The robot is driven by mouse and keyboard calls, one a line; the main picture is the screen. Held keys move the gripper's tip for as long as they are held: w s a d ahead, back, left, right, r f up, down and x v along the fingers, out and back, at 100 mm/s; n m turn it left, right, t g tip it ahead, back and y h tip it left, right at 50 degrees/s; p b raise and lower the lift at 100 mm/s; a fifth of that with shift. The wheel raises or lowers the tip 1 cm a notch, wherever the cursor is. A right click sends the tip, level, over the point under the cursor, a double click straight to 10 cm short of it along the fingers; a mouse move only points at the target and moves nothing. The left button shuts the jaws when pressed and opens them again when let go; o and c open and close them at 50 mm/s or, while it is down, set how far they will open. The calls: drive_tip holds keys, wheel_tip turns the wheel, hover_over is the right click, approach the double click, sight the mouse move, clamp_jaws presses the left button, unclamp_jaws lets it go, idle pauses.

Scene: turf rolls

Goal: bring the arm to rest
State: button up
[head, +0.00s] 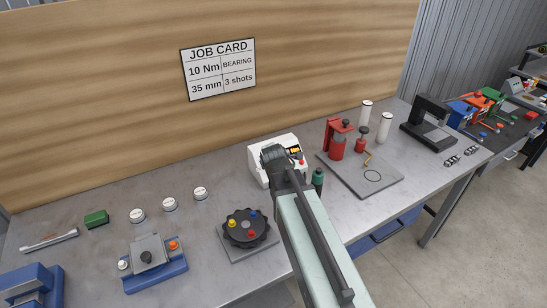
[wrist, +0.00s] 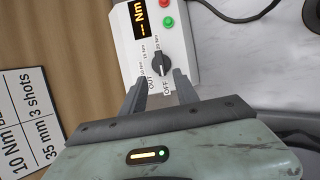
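My arm reaches from the lower right up to the white control box (head: 258,165) at the back of the bench. In the head view, its dark wrist end (head: 275,157) covers part of the box, and the fingertips are hidden. In the wrist view, my gripper (wrist: 158,85) is open, with its two dark fingers apart and nothing held. The black dial knob (wrist: 158,64) of the box (wrist: 130,35) shows just beyond the gap between the fingers. I cannot tell whether a finger touches it. The dial has marks in Nm and OFF, OUT labels.
A black turret (head: 246,228) with coloured knobs stands left of my arm. A green bottle (head: 318,180) stands close to its right. A red press (head: 338,140) is farther right, a blue fixture (head: 152,265) farther left. A job card (head: 218,69) hangs on the wooden backboard.

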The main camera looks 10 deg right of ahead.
drive_tip(key=shift+s+r, duration=0.1)
drive_tip(key=shift+s, duration=0.1)
drive_tip(key=s+f+m+g, duration=0.3)
drive_tip(key=s+m, duration=0.3)
drive_tip(key=s, duration=0.1)
drive_tip(key=s+d+f+m+g+y+b, duration=0.1)
drive_tip(key=s+f+m+g, duration=0.2)
drive_tip(key=s+m, duration=0.3)
drive_tip(key=s+d+f+m+g, duration=0.1)
drive_tip(key=s+f+m+g, duration=0.1)
drive_tip(key=s+m, duration=0.5)
drive_tip(key=shift+s+f+m+g+y+b, duration=0.3)
drive_tip(key=shift+s+f+m+g+b, duration=0.1)
drive_tip(key=shift+m+g, duration=0.15)
